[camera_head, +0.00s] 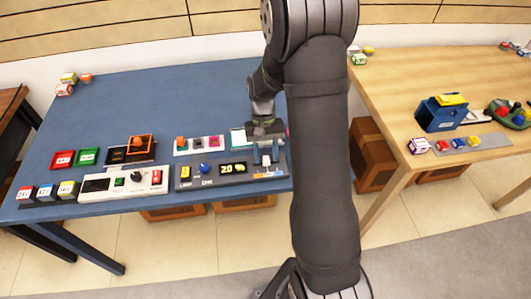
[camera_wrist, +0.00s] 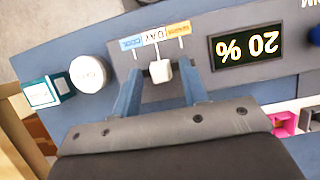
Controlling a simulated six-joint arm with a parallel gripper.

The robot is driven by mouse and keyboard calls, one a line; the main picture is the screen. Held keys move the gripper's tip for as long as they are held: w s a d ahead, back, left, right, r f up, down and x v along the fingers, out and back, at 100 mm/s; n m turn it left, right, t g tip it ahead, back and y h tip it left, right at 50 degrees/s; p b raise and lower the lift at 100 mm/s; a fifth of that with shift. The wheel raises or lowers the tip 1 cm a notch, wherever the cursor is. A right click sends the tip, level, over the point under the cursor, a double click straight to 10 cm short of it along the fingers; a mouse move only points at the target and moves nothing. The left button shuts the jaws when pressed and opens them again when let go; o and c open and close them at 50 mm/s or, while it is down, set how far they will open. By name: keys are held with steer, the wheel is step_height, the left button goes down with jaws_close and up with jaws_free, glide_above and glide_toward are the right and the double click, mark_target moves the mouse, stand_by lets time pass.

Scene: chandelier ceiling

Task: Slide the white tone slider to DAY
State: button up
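The white tone slider knob (camera_wrist: 161,70) sits on a dark grey console, which shows in the head view (camera_head: 212,183). In the wrist view the labels are upside down: blue COOL (camera_wrist: 132,43), white DAY (camera_wrist: 153,36) and orange WARM (camera_wrist: 180,28). The knob looks in line with the DAY mark. My gripper (camera_wrist: 160,80) is open, with one blue-grey finger on each side of the knob and a small gap on both sides. In the head view my gripper (camera_head: 265,155) is over the console's right end, and the knob is hard to make out.
The console has a display (camera_wrist: 247,47) reading 20 % and a blue knob (camera_head: 204,168). A white round piece (camera_wrist: 88,73) and a teal-and-white box (camera_wrist: 45,91) lie close by. Another control panel (camera_head: 124,183) stands left.

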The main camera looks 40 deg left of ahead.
steer(key=v, duration=1.7)
steer(key=shift+r, duration=0.2)
steer(key=x, duration=1.7)
steer(key=shift+f, duration=0.2)
steer(key=shift+s+a, duration=0.4)
steer(key=shift+s, duration=0.05)
